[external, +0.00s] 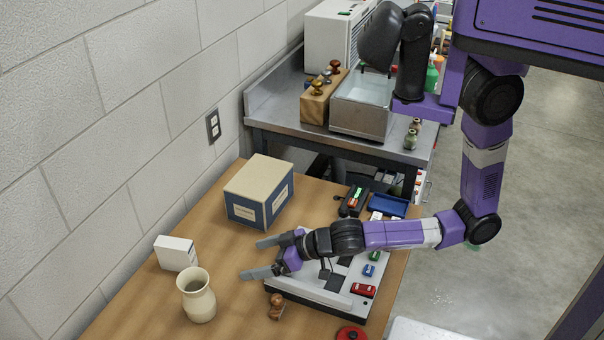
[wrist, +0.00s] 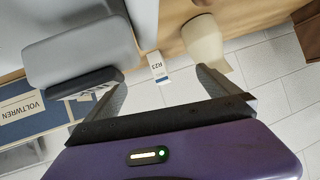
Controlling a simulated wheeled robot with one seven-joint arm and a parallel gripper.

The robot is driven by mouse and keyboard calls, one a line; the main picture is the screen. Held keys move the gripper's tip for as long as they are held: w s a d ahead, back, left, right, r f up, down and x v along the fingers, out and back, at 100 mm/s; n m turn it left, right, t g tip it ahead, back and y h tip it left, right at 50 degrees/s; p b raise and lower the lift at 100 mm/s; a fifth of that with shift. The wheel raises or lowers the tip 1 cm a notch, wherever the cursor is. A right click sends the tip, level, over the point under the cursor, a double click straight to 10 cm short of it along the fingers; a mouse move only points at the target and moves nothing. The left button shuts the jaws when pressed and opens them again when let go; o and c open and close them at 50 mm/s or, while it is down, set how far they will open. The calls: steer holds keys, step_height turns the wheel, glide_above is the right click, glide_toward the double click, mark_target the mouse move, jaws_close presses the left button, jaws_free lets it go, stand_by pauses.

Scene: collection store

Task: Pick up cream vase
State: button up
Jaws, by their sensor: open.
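The cream vase (external: 198,297) stands upright on the wooden table near its left edge, its open mouth facing up. In the wrist view the vase (wrist: 203,42) shows at the top right, just beyond the tip of the right-hand finger. My gripper (external: 250,258) is open and empty, its two fingers pointing left over the table, to the right of the vase and apart from it. In the wrist view my gripper (wrist: 161,80) shows both fingers spread with nothing held between them.
A small white box (external: 176,253) stands just behind the vase. A blue and tan box (external: 259,193) is farther back. A wooden-handled stamp (external: 276,307) stands right of the vase. A light panel (external: 338,290) with small coloured items lies under my arm. The wall borders the table's left.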

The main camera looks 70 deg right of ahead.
mark_target(208, 303)
steer(key=shift+h, duration=0.9)
steer(key=w+a+f+b, duration=0.1)
steer(key=a, duration=0.2)
steer(key=w+a+f+b, duration=0.1)
steer(key=a, duration=0.1)
steer(key=w+a+f+b, duration=0.1)
steer(key=a+f, duration=0.1)
steer(key=a, duration=0.1)
steer(key=shift+w+a+f, duration=0.1)
steer(key=shift+a, duration=0.2)
steer(key=a+b, duration=0.1)
steer(key=a, duration=0.1)
steer(key=a+h+b, duration=0.1)
steer(key=a, duration=0.1)
steer(key=a+m+t+h+b, duration=0.1)
steer(key=shift+w+a+f, duration=0.1)
steer(key=shift+w+a, duration=0.25)
steer(key=shift+a, duration=0.25)
steer(key=shift+w+d+f+t+h, duration=0.15)
steer(key=shift+w+t+h, duration=0.15)
steer(key=shift+w, duration=0.8)
steer(key=shift+f+p+x, duration=0.15)
steer(key=shift+p+x, duration=0.2)
steer(key=shift+x, duration=1)
steer(key=shift+f+p+x, duration=0.15)
steer(key=shift+p+x, duration=0.2)
steer(key=shift+x, duration=1.05)
steer(key=shift+s+d, duration=0.15)
steer(key=shift+c, duration=0.2)
steer(key=c, duration=1.7)
